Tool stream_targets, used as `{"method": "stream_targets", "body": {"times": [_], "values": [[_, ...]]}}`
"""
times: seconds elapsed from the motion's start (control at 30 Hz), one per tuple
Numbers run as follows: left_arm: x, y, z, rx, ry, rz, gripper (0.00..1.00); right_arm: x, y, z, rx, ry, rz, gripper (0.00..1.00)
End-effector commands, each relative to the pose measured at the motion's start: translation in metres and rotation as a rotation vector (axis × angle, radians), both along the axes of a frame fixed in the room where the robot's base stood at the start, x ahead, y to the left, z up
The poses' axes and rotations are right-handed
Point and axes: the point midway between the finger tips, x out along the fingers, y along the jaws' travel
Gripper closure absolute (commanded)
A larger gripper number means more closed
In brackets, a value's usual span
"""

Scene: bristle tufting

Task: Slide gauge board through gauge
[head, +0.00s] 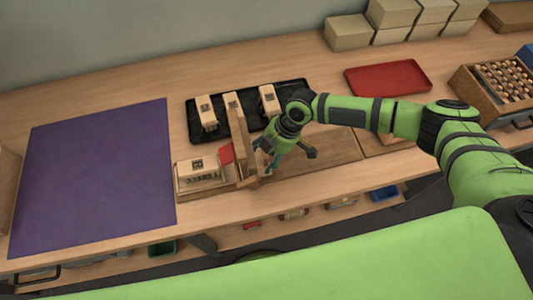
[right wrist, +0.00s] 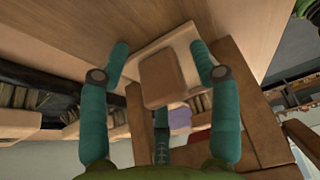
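A wooden gauge (head: 246,172) with an upright part stands near the table's front edge. A pale block with a dark label (head: 198,164) sits left of it, with a red piece (head: 227,154) between them. My right gripper (head: 264,160) is just right of the gauge, pointing down. In the right wrist view its teal fingers (right wrist: 160,58) are spread either side of a brown block (right wrist: 161,80) on a paler board (right wrist: 184,45), with gaps visible beside the block. I cannot tell for sure which piece is the gauge board. My left gripper is not in view.
A black tray (head: 222,133) with several labelled blocks lies behind the gauge. A purple mat (head: 95,175) covers the left. A red tray (head: 388,78), a wooden crate (head: 470,88) and cardboard boxes (head: 348,32) are at the right and back.

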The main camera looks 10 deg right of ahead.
Motion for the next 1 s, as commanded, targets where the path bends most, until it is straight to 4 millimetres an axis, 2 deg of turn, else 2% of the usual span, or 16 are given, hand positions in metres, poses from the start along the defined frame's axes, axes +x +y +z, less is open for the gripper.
{"method": "stream_targets", "body": {"times": [0.17,0.27,0.7,0.83,1.0], "values": [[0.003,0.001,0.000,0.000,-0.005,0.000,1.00,0.001,-0.001,0.003,0.001,-0.002,0.000,0.37],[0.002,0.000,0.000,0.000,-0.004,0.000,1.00,0.002,-0.005,0.012,0.002,-0.003,0.000,0.37],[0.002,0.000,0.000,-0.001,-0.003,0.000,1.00,0.003,-0.038,0.092,0.000,-0.002,-0.001,0.37],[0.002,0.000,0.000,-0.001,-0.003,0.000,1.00,0.003,-0.044,0.105,0.000,-0.001,0.000,0.37],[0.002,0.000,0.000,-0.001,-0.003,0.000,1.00,0.003,-0.046,0.111,0.000,0.000,0.000,0.37]]}}
